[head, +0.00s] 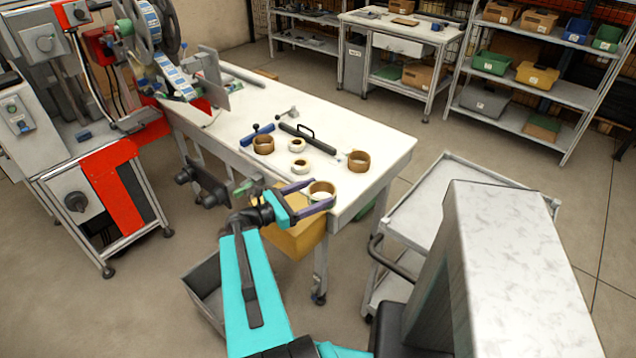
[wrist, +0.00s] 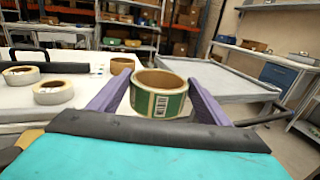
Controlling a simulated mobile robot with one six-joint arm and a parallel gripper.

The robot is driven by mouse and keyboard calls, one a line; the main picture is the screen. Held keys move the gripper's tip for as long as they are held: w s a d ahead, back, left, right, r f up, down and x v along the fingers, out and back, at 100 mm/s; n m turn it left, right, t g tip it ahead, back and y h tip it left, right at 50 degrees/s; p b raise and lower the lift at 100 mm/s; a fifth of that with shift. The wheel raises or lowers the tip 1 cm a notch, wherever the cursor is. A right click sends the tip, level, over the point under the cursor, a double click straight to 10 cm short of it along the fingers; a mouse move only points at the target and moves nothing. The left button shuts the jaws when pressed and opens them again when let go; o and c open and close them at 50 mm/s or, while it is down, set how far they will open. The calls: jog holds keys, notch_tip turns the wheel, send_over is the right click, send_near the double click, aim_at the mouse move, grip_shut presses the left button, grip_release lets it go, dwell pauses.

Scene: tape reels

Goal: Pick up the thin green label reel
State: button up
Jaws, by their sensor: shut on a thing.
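The green label reel (wrist: 172,104) is in the middle of the wrist view, between my gripper's two purple fingers. It has a brown core, a green and cream printed band and a barcode facing me. In the head view the same reel (head: 321,194) shows at the front edge of the white table (head: 377,143). My gripper (head: 322,191) is shut on it, one finger on each side. The reel is upright, its opening facing up. I cannot tell whether it touches the table.
Brown-cored reels (head: 263,145) (head: 358,161) and two white reels (head: 297,145) (head: 301,167) lie farther back on the table. A dark bar with a handle (head: 308,139) lies among them. A grey cart (head: 428,205) stands to the right. A yellow box (head: 296,239) is below the table edge.

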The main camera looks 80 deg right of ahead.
jog(key=shift+w+a+r+p, duration=0.1)
jog(key=shift+a+r+p, duration=0.1)
jog(key=shift+a+p, duration=0.65)
jog(key=shift+w+a+r+p, duration=0.15)
jog(key=shift+a+p, duration=0.25)
jog(key=shift+p, duration=0.7)
jog(key=shift+a+f+p, duration=0.1)
jog(key=shift+a+p, duration=0.65)
jog(key=shift+p, duration=0.15)
jog(key=shift+w, duration=0.15)
